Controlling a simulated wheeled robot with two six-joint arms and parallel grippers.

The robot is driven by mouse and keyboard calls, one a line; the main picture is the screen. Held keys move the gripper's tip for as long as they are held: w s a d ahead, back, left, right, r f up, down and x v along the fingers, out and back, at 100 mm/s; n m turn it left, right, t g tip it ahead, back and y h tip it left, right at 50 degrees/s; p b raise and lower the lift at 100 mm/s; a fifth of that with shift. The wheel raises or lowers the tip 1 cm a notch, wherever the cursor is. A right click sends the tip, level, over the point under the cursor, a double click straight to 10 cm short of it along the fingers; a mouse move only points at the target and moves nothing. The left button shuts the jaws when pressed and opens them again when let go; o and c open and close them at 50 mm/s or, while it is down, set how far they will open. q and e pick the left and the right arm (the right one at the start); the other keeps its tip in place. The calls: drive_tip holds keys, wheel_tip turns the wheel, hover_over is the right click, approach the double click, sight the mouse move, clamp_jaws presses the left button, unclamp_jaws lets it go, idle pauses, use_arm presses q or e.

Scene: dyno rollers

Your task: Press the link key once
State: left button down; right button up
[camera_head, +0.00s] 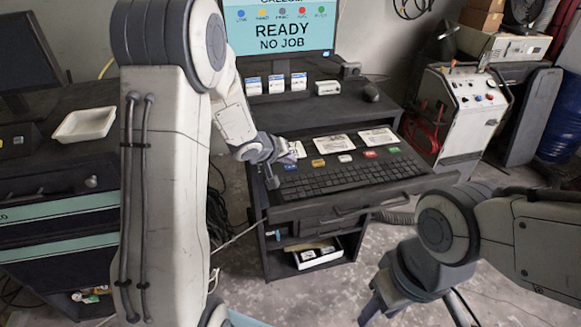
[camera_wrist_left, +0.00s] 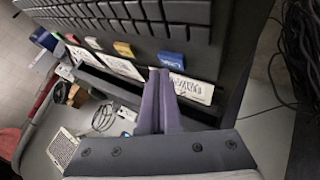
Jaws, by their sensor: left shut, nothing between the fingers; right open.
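A keyboard (camera_head: 335,178) stands on the desk shelf with a row of coloured keys behind it. The blue key (camera_head: 290,167) is at the left end of this row; its lettering is too small to read for sure. In the left wrist view the blue key (camera_wrist_left: 171,59) lies just beyond the fingertips. My left gripper (camera_head: 285,155) is shut and empty, close to the blue key and over a white card; the wrist view (camera_wrist_left: 159,75) cannot settle whether it touches anything. My right gripper (camera_head: 378,312) is open and empty, low at the bottom of the head view.
Yellow (camera_head: 318,162), white (camera_head: 345,158), red (camera_head: 370,153) and green (camera_head: 394,149) keys continue the row. Printed cards (camera_head: 333,143) lie behind them. The monitor (camera_head: 285,37) reads READY, NO JOB.

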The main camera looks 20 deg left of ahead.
sight(289, 169)
use_arm(q)
drive_tip(key=shift+f, duration=0.6)
idle(0.7)
drive_tip(key=shift+r+p, duration=0.8)
drive_tip(key=shift+p, duration=0.1)
wheel_tip(289, 169, up, 5)
drive_tip(key=p, duration=0.6)
drive_tip(key=shift+r, duration=0.1)
idle(0.5)
